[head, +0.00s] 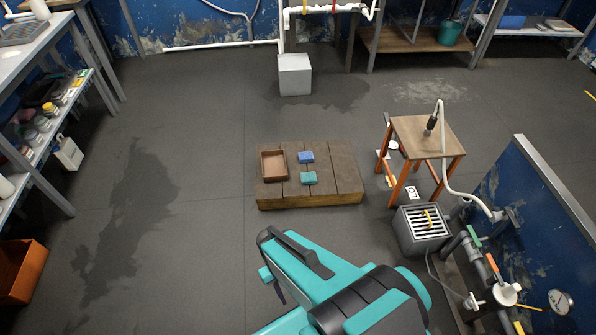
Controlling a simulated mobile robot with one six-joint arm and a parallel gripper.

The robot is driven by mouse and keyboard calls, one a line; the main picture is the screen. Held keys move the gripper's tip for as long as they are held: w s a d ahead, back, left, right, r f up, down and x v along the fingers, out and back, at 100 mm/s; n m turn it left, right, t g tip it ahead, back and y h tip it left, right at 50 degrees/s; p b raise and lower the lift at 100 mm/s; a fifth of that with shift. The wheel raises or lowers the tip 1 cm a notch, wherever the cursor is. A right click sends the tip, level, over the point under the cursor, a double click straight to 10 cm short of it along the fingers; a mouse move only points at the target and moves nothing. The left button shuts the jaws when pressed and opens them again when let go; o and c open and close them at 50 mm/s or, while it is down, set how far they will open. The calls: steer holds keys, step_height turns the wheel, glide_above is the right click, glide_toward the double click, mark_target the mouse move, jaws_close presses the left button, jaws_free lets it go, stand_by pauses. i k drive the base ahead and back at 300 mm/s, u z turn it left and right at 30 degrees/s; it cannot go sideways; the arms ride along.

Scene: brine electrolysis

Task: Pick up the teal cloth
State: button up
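A small teal cloth (309,178), folded into a block, lies on a low wooden platform (335,199) on the floor ahead. A folded blue cloth (306,157) lies just behind it, apart from it. My arm reaches in from the bottom of the head view, well short of the platform. I cannot make out my gripper; my arm's own links seem to hide it. Nothing touches the teal cloth, and its top is clear.
A shallow brown tray (273,166) sits on the platform's left. A wooden stool (421,136) with a hose on it stands to the right, beside a grey slatted box (422,229) and piping. A shelf unit (45,130) lines the left. The floor around the platform's left is open, with dark wet-looking patches.

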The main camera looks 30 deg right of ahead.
mark_target(307, 178)
steer(key=u, duration=0.25)
steer(key=i, duration=1.1)
steer(key=u, duration=0.15)
